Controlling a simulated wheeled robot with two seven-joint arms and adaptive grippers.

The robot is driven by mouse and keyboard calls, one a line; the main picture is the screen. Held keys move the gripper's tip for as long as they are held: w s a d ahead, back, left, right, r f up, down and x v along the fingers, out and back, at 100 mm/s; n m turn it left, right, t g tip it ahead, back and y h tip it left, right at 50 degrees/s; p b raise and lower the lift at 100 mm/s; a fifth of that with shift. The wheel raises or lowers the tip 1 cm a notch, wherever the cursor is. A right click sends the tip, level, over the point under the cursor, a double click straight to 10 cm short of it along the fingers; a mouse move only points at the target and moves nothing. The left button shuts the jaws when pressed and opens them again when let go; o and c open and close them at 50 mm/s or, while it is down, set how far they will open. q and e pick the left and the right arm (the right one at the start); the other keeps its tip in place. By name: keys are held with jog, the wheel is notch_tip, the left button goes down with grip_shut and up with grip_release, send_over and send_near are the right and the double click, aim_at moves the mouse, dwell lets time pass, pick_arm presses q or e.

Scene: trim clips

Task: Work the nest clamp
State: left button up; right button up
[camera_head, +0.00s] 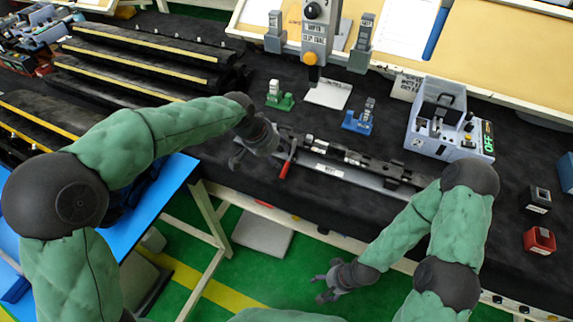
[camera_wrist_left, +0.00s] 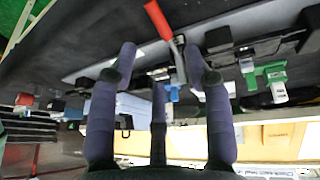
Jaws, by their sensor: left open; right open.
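The nest (camera_head: 345,172) is a long dark fixture on a pale plate on the black bench, with a clamp at its left end. The clamp has a red handle (camera_head: 283,170) on a grey lever; the handle points toward the bench's front edge. It also shows in the left wrist view as a red grip (camera_wrist_left: 158,18). My left gripper (camera_head: 250,155) is open beside the clamp, to its left. In the wrist view its fingers (camera_wrist_left: 162,58) spread either side of the lever; I cannot tell whether they touch it. My right gripper (camera_head: 328,288) is open and empty, in front of the bench.
A green block (camera_head: 279,98) and a blue block (camera_head: 358,122) stand behind the nest. A grey control box (camera_head: 450,120) with a green OFF display stands to the right. Black stepped racks (camera_head: 140,60) fill the left. A red box (camera_head: 539,240) sits far right.

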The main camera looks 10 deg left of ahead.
aim_at(287, 166)
pick_arm(q)
jog(key=b+x, duration=0.2)
jog(key=x, duration=0.7)
jog(key=shift+w+f+b, duration=0.1)
jog(key=shift+b, duration=0.2)
grip_shut()
